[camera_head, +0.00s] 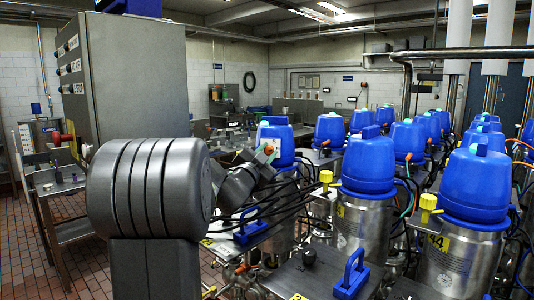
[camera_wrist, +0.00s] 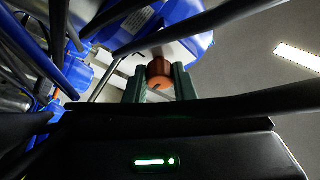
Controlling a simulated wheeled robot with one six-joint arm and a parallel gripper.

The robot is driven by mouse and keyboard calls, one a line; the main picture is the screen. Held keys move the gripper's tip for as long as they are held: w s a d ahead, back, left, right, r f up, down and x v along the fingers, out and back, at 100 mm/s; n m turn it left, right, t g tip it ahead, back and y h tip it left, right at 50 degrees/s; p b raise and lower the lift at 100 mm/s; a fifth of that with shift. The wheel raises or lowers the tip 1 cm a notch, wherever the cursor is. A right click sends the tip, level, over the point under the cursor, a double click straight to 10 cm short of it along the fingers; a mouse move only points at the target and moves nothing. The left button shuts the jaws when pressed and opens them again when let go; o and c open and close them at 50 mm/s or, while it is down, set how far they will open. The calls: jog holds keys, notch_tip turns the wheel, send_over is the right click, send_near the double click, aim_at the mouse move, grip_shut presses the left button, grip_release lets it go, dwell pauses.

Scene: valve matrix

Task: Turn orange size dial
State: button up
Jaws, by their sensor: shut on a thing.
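The orange size dial (camera_wrist: 159,83) is a small round knob in the middle of the wrist view, with a darker reddish-brown part (camera_wrist: 159,67) behind it. The two dark green fingers of my gripper (camera_wrist: 159,88) stand on either side of it and are shut on it. In the head view an orange-red spot, seemingly the dial (camera_head: 269,149), shows at the front of a blue-capped valve (camera_head: 278,135). My gripper (camera_head: 262,156) is small there and partly hidden by my own arm. The dial's markings are too small to read.
Several steel valves with blue caps (camera_head: 368,160) stand in rows at the right, with black cables between them. Black hoses (camera_wrist: 150,45) cross close to my gripper in the wrist view. A grey cabinet (camera_head: 130,80) stands at the left. Tiled floor (camera_head: 75,255) is open at lower left.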

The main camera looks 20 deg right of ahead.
jog(key=shift+m+g+p, duration=0.4)
jog(key=shift+m+g, duration=0.2)
jog(key=shift+m, duration=0.8)
jog(key=o, duration=1)
jog(key=shift+a, duration=0.1)
jog(key=b+v, duration=0.3)
jog(key=v, duration=1)
jog(key=shift+a+f, duration=0.15)
jog(key=shift+a, duration=0.15)
jog(key=shift+d, duration=0.1)
